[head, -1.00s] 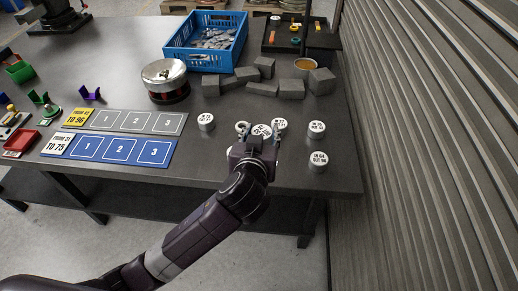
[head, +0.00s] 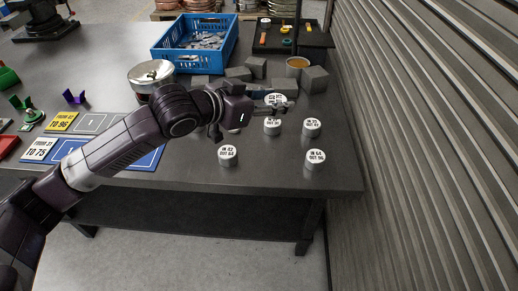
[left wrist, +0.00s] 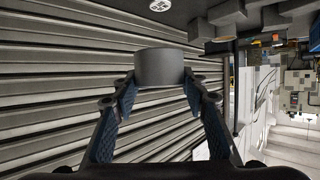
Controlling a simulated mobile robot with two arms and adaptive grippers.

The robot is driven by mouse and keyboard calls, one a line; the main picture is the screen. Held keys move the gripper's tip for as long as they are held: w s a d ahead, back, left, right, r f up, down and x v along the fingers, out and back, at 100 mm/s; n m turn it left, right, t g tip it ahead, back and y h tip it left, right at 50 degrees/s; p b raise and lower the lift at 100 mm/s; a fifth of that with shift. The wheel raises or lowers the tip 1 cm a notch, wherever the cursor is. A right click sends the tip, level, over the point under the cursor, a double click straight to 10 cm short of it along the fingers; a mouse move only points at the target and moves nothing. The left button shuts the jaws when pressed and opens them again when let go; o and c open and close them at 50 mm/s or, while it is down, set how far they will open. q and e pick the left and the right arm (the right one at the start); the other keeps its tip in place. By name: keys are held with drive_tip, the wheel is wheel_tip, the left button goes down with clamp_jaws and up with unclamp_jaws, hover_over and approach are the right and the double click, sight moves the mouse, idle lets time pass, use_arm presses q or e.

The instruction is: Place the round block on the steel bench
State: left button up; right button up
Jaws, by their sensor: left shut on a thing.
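My left gripper (head: 282,105) is shut on a round grey block with a white printed top (head: 275,98), held above the right part of the dark bench (head: 200,179). In the left wrist view the same round block (left wrist: 160,68) sits between the two fingertips, apart from the surface behind it. Similar round blocks stand on the bench: one just below the held one (head: 272,127), two at the right (head: 312,128) (head: 315,160), and one in front (head: 228,156). My left arm hides part of the bench. The right gripper is not in view.
Grey rectangular blocks (head: 315,79), a tan-topped cup (head: 297,65) and a blue crate (head: 195,58) stand behind the gripper. Numbered mats (head: 147,158) and a round metal-lidded container (head: 150,73) are at left, partly behind my arm. A corrugated wall (head: 430,150) borders the right.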

sight(271, 162)
use_arm(q)
wheel_tip(271, 162, down, 19)
drive_tip(key=shift+r, duration=0.1)
idle(0.4)
drive_tip(key=o, duration=1.3)
drive_tip(key=shift+f, duration=0.2)
drive_tip(key=shift+s+r, duration=0.1)
drive_tip(key=v, duration=1.2)
